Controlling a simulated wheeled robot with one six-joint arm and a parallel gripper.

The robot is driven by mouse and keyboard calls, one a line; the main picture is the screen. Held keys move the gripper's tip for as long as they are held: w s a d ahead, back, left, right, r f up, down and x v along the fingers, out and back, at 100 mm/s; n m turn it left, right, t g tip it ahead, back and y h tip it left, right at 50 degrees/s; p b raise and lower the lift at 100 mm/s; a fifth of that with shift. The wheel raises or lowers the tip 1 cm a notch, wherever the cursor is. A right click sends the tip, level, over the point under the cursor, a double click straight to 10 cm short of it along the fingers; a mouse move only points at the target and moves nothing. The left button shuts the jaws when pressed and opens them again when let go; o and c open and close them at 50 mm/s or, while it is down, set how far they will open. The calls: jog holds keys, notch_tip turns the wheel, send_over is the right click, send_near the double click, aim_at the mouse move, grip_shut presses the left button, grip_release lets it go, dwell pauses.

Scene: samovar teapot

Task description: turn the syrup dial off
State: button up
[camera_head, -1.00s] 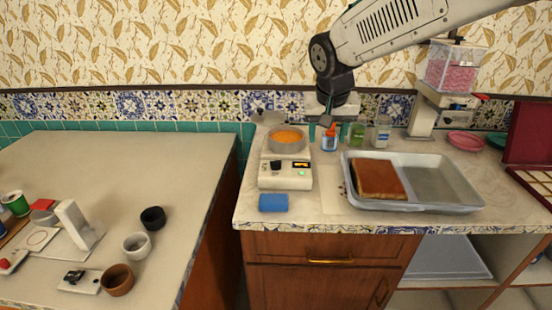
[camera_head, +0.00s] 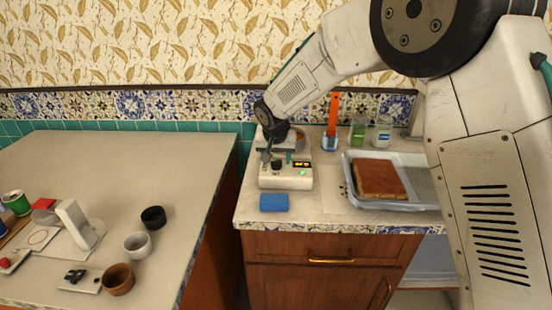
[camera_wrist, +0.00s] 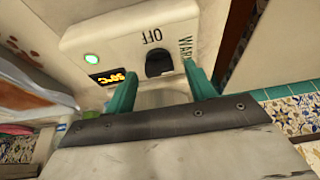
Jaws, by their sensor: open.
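The syrup warmer (camera_head: 286,182) is a white box on the right counter. Its black dial (camera_wrist: 159,62) is on the front face, with OFF and WARM printed around it; I cannot tell which mark it points at. The display (camera_wrist: 106,78) glows yellow and the light (camera_wrist: 91,59) is green. My gripper (camera_head: 277,157) is open, its teal fingers at the upper front of the warmer, close to the dial (camera_head: 276,165). In the wrist view my gripper (camera_wrist: 161,88) has a finger toward each side of the dial, with nothing held. The pan on top is mostly hidden behind my gripper.
A blue sponge (camera_head: 274,202) lies in front of the warmer. A tray (camera_head: 424,190) with a brown cake is to the right, partly behind my arm.

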jog(key=shift+w+f, duration=0.15)
jog(key=shift+f, duration=0.15)
jog(key=c, duration=1)
